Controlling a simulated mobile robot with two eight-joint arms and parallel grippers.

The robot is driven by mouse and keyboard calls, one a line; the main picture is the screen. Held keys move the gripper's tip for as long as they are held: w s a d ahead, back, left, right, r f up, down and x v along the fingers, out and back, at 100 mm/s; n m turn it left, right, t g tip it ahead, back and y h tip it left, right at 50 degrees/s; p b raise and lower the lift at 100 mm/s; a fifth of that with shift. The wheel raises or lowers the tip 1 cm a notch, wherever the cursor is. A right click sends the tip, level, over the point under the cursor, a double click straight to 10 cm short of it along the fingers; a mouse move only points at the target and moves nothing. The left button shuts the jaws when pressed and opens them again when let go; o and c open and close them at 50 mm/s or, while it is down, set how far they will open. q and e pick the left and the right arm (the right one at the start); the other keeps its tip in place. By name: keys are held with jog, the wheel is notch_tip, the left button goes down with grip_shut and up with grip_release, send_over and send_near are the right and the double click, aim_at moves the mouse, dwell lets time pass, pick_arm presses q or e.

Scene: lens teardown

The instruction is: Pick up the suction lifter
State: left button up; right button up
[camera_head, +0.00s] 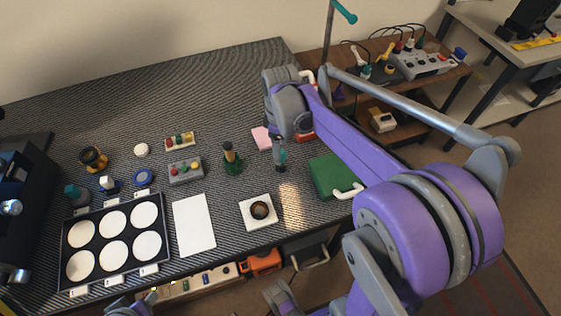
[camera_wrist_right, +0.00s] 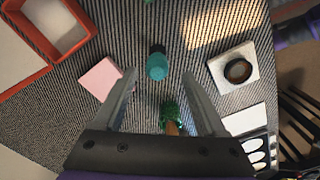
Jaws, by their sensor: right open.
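A small upright tool with a teal top and dark lower part, which looks like the suction lifter (camera_head: 281,156), stands on the dark ribbed mat in the head view. In the right wrist view the suction lifter (camera_wrist_right: 157,66) shows from above, just beyond the fingertips and between their lines. My right gripper (camera_wrist_right: 160,82) is open and empty, with one finger on each side. In the head view my right gripper (camera_head: 279,138) is small, above and close to the lifter, partly hidden by its wrist. A grey and purple part of mine shows at the bottom left edge; its jaws are unclear.
A green brown-topped object (camera_head: 232,160) stands left of the lifter. A pink pad (camera_head: 262,138) and a green box (camera_head: 325,175) lie nearby. A white square with a dark ring (camera_head: 259,211) lies in front. A tray of white discs (camera_head: 72,240) is far left.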

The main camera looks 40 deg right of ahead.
notch_tip(320, 180, down, 5)
jog(key=shift+w+d+r+b, duration=0.1)
jog(key=shift+d+r+b, duration=0.1)
jog(key=shift+b, duration=0.1)
grip_shut()
